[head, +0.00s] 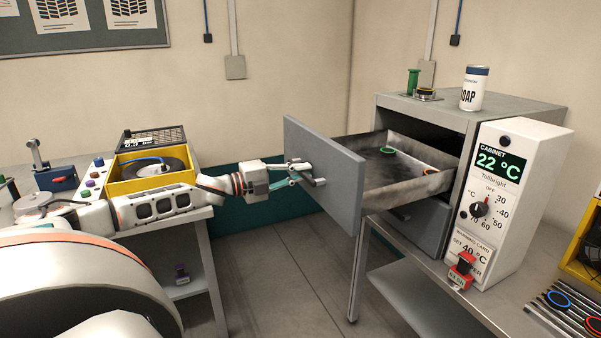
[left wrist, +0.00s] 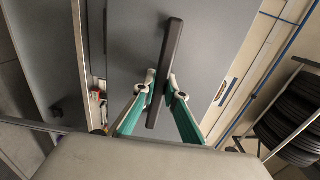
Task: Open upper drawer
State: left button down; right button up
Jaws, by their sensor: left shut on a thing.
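The upper drawer (head: 400,180) of the grey cabinet (head: 450,112) stands pulled out, with its grey front panel (head: 325,165) well away from the cabinet body. A green ring and an orange ring lie inside it. My left gripper (head: 305,176) is at the outer side of the front panel, shut on the drawer's handle. In the left wrist view the dark bar handle (left wrist: 165,75) runs between the two fingertips (left wrist: 163,92). The lower drawer (head: 422,222) is closed under it. My right gripper is not in view.
A soap can (head: 474,88) and a green item (head: 413,82) stand on the cabinet. A white temperature box (head: 505,200) stands at its right on the bench. A workbench with a yellow device (head: 150,180) is at left. Open floor (head: 280,270) lies between.

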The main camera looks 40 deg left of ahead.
pick_arm(q)
jog(key=c, duration=2)
grip_release()
jog(key=shift+c, duration=0.2)
jog(key=shift+s, duration=0.1)
jog(key=shift+v, duration=2.35)
jog(key=v, duration=0.7)
